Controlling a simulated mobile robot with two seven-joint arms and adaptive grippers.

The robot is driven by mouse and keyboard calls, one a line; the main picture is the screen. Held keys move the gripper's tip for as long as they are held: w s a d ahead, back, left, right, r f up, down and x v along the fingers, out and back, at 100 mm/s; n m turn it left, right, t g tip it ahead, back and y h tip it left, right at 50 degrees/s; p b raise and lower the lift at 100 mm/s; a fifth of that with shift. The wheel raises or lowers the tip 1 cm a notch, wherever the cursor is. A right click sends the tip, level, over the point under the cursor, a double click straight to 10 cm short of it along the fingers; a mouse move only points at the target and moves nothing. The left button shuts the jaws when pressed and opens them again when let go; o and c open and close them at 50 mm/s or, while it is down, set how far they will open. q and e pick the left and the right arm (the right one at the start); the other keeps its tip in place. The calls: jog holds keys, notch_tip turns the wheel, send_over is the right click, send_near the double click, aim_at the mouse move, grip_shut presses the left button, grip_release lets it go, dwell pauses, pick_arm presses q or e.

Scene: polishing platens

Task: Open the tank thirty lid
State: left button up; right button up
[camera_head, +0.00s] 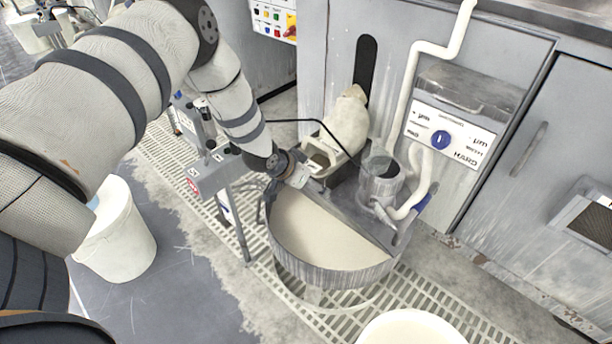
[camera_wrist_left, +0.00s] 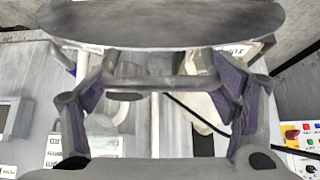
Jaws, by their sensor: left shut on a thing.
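The round metal tank (camera_head: 285,262) stands in the middle of the head view, its front part uncovered and showing cream slurry (camera_head: 315,232). My left gripper (camera_head: 300,176) is at the tank's back left, beside the motor housing. In the left wrist view its padded fingers are around a grey bar handle (camera_wrist_left: 160,83) and shut on it. A grey curved plate, seemingly the lid (camera_wrist_left: 165,25), fills the top of that view. In the head view the lid appears as a narrow slanted edge across the tank; its exact tilt is hard to tell. My right gripper is not in view.
A beige motor (camera_head: 346,122) and a metal cup (camera_head: 381,182) with white pipes stand behind the tank. A labelled stand (camera_head: 212,175) is at its left. White buckets (camera_head: 125,240) stand at left and front (camera_head: 410,330). Grey cabinets close off the back.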

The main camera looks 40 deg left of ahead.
pick_arm(q)
jog(key=shift+w+d+r+b, duration=0.1)
jog(key=shift+w+r+b, duration=0.25)
jog(key=shift+w, duration=0.8)
jog(key=shift+w+r+b, duration=0.25)
jog(key=shift+w+r, duration=0.1)
jog(key=shift+w, duration=0.8)
jog(key=shift+w+d+r+b, duration=0.1)
jog(key=shift+w+r+b, duration=0.25)
jog(key=shift+w, duration=0.8)
jog(key=o, duration=1.7)
jog(key=shift+s+f, duration=0.1)
jog(key=v, duration=1.2)
jog(key=shift+s, duration=0.1)
